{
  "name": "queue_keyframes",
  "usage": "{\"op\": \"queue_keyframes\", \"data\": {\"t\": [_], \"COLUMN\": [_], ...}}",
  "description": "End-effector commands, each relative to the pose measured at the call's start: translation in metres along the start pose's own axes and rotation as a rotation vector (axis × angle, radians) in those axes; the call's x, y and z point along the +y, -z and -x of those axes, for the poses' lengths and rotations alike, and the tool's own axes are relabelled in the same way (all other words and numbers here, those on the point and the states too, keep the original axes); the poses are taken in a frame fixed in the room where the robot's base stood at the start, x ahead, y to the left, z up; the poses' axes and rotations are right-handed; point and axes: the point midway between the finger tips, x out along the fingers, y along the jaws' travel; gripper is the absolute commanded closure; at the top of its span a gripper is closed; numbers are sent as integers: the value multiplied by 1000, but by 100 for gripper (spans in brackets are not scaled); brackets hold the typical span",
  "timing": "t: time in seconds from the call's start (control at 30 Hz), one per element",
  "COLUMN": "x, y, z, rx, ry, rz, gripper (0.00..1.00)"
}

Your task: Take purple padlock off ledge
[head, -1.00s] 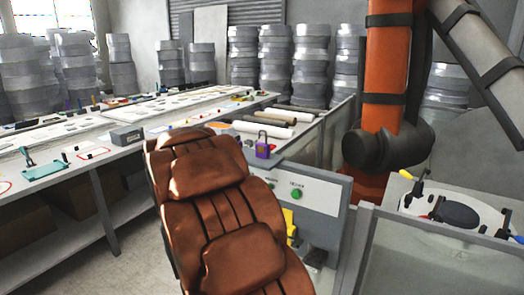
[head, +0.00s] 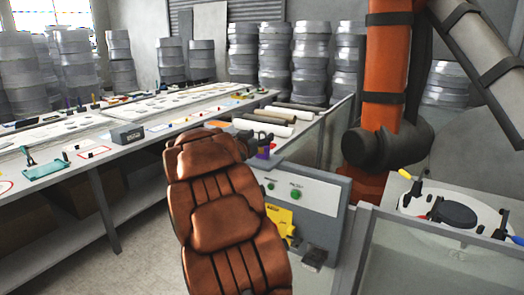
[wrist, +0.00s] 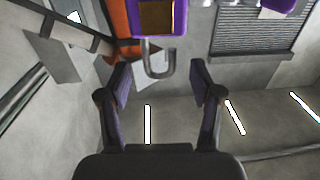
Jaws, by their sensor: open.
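The purple padlock (head: 263,152) stands on the ledge on top of the grey control box (head: 318,180), partly hidden behind my arm. In the wrist view the padlock (wrist: 158,20) is at the top, cut off by the frame edge, with a brass-coloured face and a grey shackle. My gripper (wrist: 159,76) is open and empty. The curved end of the shackle lies between the two fingers in the picture, near their tips; I cannot tell whether they touch it. In the head view my gripper (head: 247,143) is a small dark shape just left of the padlock, mostly hidden by my arm.
Rolls (head: 275,120) lie on the bench behind the padlock. A long bench (head: 140,128) with moulds and tools runs along the left. An orange robot arm (head: 382,90) stands to the right, near a round mould (head: 452,213). The control box has green buttons and a yellow tag.

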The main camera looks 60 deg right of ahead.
Motion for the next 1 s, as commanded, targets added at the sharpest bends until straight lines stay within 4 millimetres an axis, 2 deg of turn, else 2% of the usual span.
{"op": "queue_keyframes", "data": {"t": [0.2, 0.5, 1.0], "x": [1, 1, 0], "y": [4, 2, 2], "z": [-21, -23, -23], "rx": [4, 3, 2], "ry": [-2, -1, -1], "rz": [-4, -3, -3], "gripper": [35, 35, 86]}}
